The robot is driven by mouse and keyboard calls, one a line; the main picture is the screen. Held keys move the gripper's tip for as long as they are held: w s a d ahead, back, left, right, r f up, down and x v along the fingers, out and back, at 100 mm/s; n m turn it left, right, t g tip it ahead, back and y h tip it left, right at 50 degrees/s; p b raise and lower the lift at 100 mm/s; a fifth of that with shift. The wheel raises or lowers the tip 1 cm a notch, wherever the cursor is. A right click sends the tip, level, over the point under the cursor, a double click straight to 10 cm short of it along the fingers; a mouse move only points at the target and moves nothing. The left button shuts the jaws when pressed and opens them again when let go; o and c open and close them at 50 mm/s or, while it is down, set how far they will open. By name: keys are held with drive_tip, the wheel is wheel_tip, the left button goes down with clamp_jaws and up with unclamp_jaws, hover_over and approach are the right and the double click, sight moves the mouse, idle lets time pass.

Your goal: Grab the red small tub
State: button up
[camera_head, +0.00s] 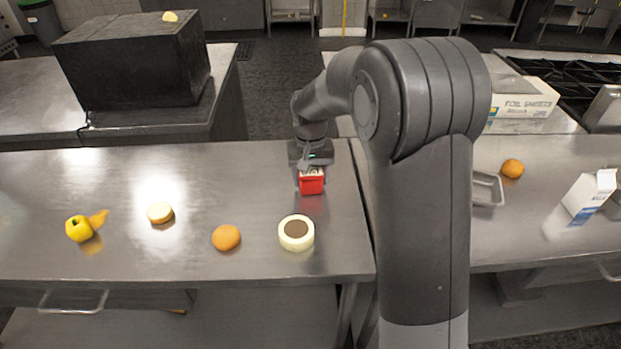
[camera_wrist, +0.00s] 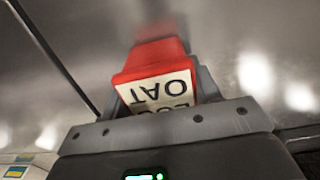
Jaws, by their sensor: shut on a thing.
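The red small tub (camera_head: 312,184) is near the far right part of the left steel counter in the head view. It has a white label with dark letters. My gripper (camera_head: 310,163) is at its far side, and my wrist hides part of that side. In the wrist view the red tub (camera_wrist: 152,54) sits between the two fingers of my gripper (camera_wrist: 158,96), which are shut on it. Its labelled face is turned toward the wrist camera. I cannot tell whether the tub touches the counter.
A cream round tub with a brown top (camera_head: 296,233) stands nearer on the counter (camera_head: 120,255). An orange (camera_head: 226,237), a small round pale item (camera_head: 160,213) and a yellow pepper (camera_head: 79,229) lie left. A black box (camera_head: 135,65) stands behind.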

drive_tip(key=shift+c, duration=0.6)
drive_tip(key=shift+r, duration=0.1)
